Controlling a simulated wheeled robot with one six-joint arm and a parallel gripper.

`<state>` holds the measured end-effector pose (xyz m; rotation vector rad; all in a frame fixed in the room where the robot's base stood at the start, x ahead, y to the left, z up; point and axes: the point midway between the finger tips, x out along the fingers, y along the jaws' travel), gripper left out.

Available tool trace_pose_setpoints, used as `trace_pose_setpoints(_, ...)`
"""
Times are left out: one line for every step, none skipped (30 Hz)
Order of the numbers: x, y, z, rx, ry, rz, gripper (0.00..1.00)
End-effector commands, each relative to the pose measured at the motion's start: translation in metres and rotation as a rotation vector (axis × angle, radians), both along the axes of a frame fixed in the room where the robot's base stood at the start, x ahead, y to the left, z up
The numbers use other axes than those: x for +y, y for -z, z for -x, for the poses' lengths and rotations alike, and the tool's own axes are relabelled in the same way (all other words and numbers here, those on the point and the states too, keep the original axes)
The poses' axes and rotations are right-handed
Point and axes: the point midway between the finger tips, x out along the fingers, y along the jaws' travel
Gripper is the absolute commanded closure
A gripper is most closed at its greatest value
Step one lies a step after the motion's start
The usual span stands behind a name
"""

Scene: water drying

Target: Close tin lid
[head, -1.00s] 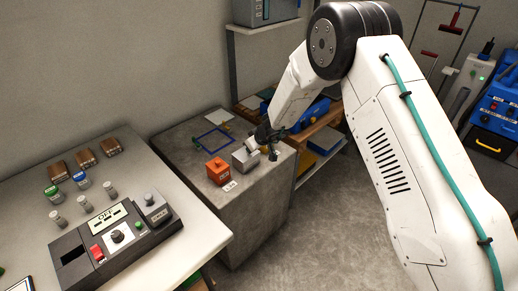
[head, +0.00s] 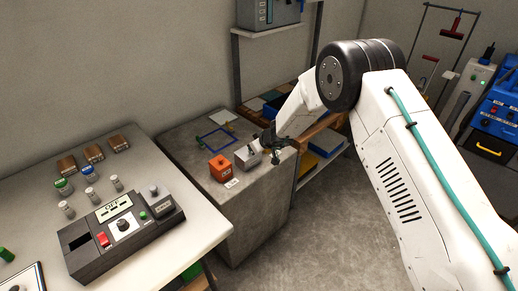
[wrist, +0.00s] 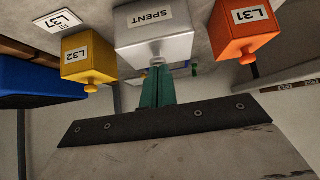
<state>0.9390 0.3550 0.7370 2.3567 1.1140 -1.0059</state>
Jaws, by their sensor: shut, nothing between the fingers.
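A silver tin (head: 247,156) marked SPENT stands near the front edge of the grey counter. It shows large in the wrist view (wrist: 152,45), upside down, with a small knob. Its lid looks flat on top, but I cannot be sure that it is fully seated. My gripper (head: 272,148) is just right of the tin in the head view. Its green fingers (wrist: 157,88) are together and empty, overlapping the tin's knob in the wrist view; I cannot tell whether they touch it.
An orange tin (head: 220,168) marked L31 stands beside the silver one. A yellow tin (wrist: 88,58) marked L32 is on its other side in the wrist view. A blue frame (head: 220,139) lies on the counter behind. The floor (head: 330,230) in front is clear.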

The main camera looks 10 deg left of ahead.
Motion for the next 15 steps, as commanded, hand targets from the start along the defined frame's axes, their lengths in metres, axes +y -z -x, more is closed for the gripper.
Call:
trace_pose_setpoints(-0.0079,0.0235,0.01,0.027,0.003,0.023,1.0)
trace_pose_setpoints(-0.0069,0.0238,0.0097,0.025,0.001,0.021,1.0)
trace_pose_setpoints(-0.0059,0.024,0.0096,0.024,0.0,0.019,1.0)
trace_pose_setpoints(-0.0053,0.0241,0.0095,0.023,0.0,0.018,1.0)
trace_pose_setpoints(-0.0049,0.0242,0.0094,0.022,0.0,0.017,1.0)
trace_pose_setpoints(-0.0045,0.0243,0.0093,0.022,-0.002,0.017,1.0)
trace_pose_setpoints(-0.0042,0.0243,0.0093,0.021,-0.002,0.016,1.0)
trace_pose_setpoints(-0.004,0.0243,0.0093,0.021,-0.002,0.017,1.0)
trace_pose_setpoints(-0.0039,0.0244,0.0093,0.021,-0.002,0.017,1.0)
trace_pose_setpoints(-0.0038,0.0243,0.0093,0.021,-0.002,0.017,1.0)
trace_pose_setpoints(-0.0038,0.0243,0.0094,0.021,-0.002,0.017,1.0)
trace_pose_setpoints(-0.0036,0.0244,0.0094,0.021,-0.002,0.017,1.0)
trace_pose_setpoints(-0.0036,0.0244,0.0094,0.021,-0.002,0.017,1.0)
trace_pose_setpoints(-0.0036,0.0244,0.0094,0.021,-0.002,0.017,1.0)
trace_pose_setpoints(-0.0036,0.0244,0.0095,0.021,-0.002,0.017,1.0)
